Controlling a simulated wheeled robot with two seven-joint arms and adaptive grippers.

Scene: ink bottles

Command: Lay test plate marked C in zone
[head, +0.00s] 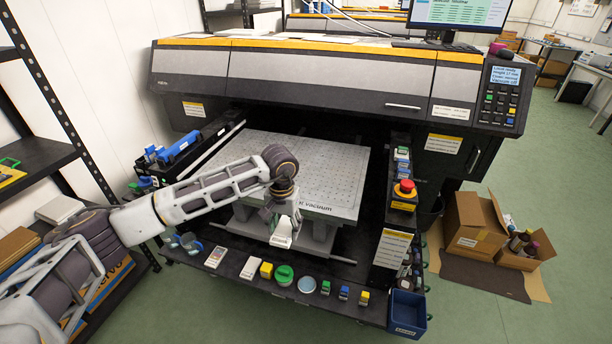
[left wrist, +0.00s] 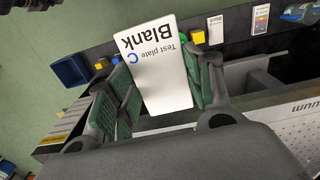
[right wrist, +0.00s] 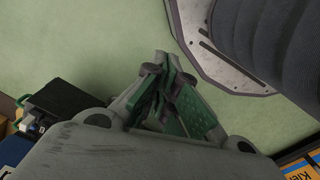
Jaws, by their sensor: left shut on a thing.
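Test plate C (left wrist: 157,75) is a white plate printed "Test plate C Blank" with a blue C. My left gripper (left wrist: 165,85) is shut on it, with green-padded fingers on both sides. In the head view my left gripper (head: 284,213) holds the plate (head: 282,236) at the front edge of the vacuum bed (head: 315,150). The bed is pale, perforated and marked "vacuum"; my arm hides part of it, and I cannot make out a marked zone. My right gripper (right wrist: 170,85) is shut with nothing visible between its fingers, above the green floor.
The front ledge carries two other small plates (head: 216,257) (head: 250,268), a yellow block (head: 266,270), a green round item (head: 284,275) and small bottles. A blue bin (head: 407,312) hangs at its right end. The printer body (head: 290,75) overhangs the bed. An emergency stop (head: 405,188) stands right.

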